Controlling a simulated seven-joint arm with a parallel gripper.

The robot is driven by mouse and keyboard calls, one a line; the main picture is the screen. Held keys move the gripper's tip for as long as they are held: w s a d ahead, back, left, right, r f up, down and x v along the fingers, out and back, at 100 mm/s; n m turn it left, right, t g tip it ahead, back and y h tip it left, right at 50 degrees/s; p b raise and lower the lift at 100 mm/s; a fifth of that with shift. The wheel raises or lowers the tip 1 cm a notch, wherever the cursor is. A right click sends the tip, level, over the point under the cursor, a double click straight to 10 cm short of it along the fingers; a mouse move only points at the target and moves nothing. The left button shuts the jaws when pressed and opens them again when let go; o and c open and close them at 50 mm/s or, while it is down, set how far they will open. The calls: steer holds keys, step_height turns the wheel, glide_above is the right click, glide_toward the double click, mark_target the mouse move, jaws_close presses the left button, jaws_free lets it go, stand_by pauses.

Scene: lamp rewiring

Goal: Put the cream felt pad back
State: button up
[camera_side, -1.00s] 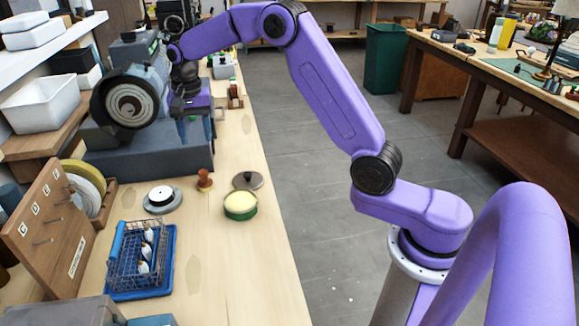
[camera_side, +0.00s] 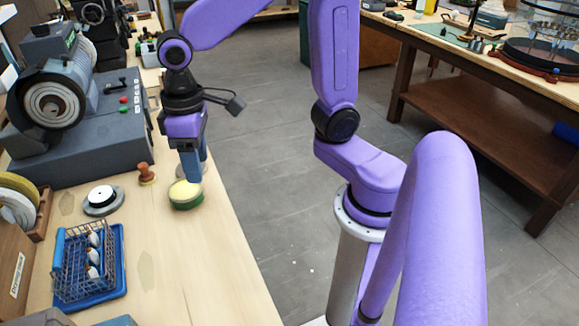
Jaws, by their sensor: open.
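A round green tin (camera_side: 186,203) with a pale cream-yellow top (camera_side: 185,190) stands on the bench. I cannot tell whether that top is a felt pad or the tin's contents. My gripper (camera_side: 191,178) points down just behind the tin, its blue fingers low over the bench. It is open, with nothing visible held; the finger gap is hard to see. The fingers partly hide a grey disc lid (camera_side: 205,168) behind the tin. Pale yellow (camera_side: 20,187) and white (camera_side: 18,208) discs stand in a wooden rack at the left edge, one possibly the cream pad.
A grey round piece with a white top (camera_side: 102,198) and a brown knobbed stamp (camera_side: 146,174) stand left of the tin. A blue tray (camera_side: 118,283) holds a wire basket. A large grey machine (camera_side: 95,140) stands behind. The bench in front of the tin is clear.

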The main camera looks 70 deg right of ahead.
steer(key=s+d+f+n, duration=0.1)
steer(key=s+d+n, duration=0.2)
steer(key=s, duration=0.5)
steer(key=s+d+f+n, duration=0.1)
steer(key=s+d+n, duration=0.2)
steer(key=s, duration=0.5)
steer(key=shift+f+n, duration=0.25)
steer(key=shift+n, duration=0.65)
